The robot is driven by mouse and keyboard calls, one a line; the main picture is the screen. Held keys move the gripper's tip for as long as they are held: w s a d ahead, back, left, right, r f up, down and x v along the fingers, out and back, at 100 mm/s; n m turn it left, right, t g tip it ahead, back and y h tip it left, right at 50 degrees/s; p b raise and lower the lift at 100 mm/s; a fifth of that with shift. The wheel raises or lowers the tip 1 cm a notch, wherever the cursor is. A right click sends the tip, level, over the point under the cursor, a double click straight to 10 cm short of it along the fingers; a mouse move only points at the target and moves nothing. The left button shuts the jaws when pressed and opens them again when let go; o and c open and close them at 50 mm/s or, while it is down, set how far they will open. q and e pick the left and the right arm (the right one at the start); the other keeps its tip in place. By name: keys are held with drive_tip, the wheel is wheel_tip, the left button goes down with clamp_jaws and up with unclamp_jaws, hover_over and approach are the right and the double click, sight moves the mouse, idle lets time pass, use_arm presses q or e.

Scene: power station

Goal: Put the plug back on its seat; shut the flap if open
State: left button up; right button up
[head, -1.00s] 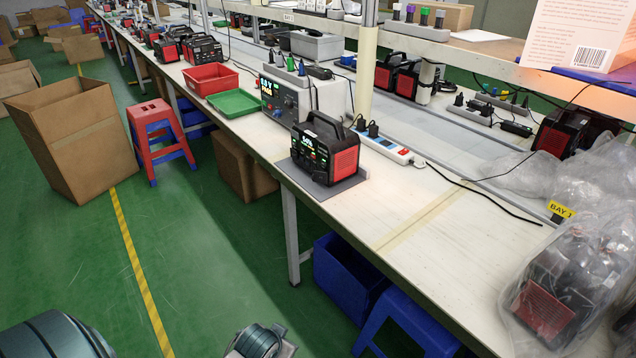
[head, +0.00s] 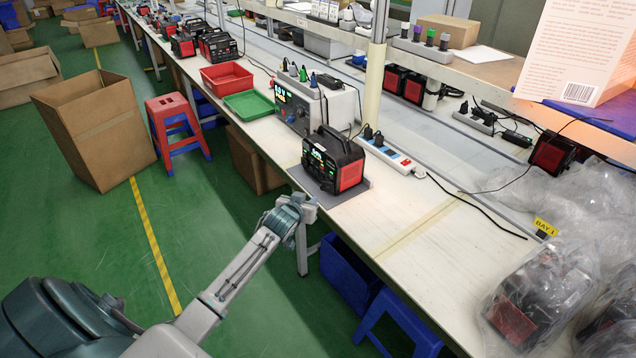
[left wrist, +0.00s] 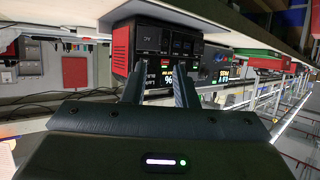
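A black-and-red power station (head: 333,162) stands on a grey mat (head: 358,191) near the bench's front edge; its lit display also shows in the left wrist view (left wrist: 168,62). Two black plugs (head: 373,137) sit in a white-and-blue power strip (head: 390,155) behind it. I cannot tell which plug is the task's, nor make out a flap. My left gripper (left wrist: 158,82) is open, with nothing seen between its fingers, and faces the station. In the head view my left arm's end is just in front of the bench, below and left of the station. My right gripper is not in view.
A grey instrument (head: 315,105), green tray (head: 249,105) and red bin (head: 228,77) stand farther along the bench (head: 425,225). Plastic-wrapped units (head: 535,300) crowd the right. A black cable crosses the bench. A blue crate (head: 348,275) and stool are below.

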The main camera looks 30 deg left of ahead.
sight(321, 187)
use_arm(q)
drive_tip(key=shift+p+x, duration=0.45)
drive_tip(key=shift+x, duration=5.05)
drive_tip(key=shift+r, duration=0.1)
drive_tip(key=shift+c, duration=0.3)
clamp_jaws()
